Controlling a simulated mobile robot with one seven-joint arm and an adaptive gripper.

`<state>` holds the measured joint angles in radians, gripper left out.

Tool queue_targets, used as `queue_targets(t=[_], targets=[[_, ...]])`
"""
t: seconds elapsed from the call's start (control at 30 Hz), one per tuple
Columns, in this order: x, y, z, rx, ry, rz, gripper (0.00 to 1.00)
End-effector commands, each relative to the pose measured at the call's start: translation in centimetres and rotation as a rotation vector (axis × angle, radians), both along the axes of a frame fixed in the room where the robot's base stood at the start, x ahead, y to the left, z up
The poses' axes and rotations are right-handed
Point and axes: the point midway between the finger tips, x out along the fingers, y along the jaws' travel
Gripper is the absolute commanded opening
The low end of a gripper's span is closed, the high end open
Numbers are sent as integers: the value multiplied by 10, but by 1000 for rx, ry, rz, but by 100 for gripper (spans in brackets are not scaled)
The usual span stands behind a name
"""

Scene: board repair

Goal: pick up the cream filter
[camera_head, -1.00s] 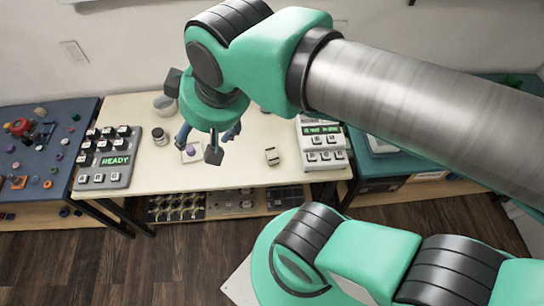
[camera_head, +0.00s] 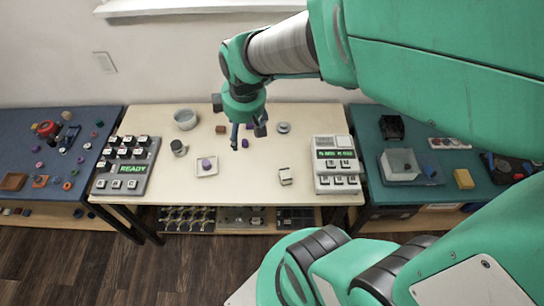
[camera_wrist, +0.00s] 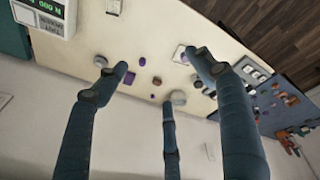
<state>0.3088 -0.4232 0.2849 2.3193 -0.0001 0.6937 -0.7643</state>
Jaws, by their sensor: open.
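A small cream block (camera_head: 285,176) with dark marks, which looks like the cream filter, stands on the front right of the cream table (camera_head: 310,120). In the wrist view a cream piece (camera_wrist: 114,6), likely the same one, shows at the top edge, partly cut off. My gripper (camera_head: 248,140) is over the back middle of the table, behind and to the left of the block. In the wrist view its three fingers (camera_wrist: 160,76) are spread, with nothing held between them. They are well apart from the block.
A display keypad (camera_head: 337,165) stands right of the block; a READY keypad (camera_head: 125,165) is at the left. A white tray with a purple piece (camera_head: 206,166), a dark cup (camera_head: 179,148), a grey bowl (camera_head: 185,119) and small parts lie between. The front middle is clear.

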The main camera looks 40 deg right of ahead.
Motion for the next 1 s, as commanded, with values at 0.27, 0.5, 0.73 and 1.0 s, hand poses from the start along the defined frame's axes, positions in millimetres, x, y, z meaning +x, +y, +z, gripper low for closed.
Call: queue_targets(t=[0.27, 0.5, 0.73, 1.0], targets=[[2, -69, -82, -26, 131, 195, 69], [-17, -120, -157, -16, 218, 376, 69], [-39, -146, -209, 5, 262, 503, 69], [-47, -152, -224, 10, 271, 545, 69]])
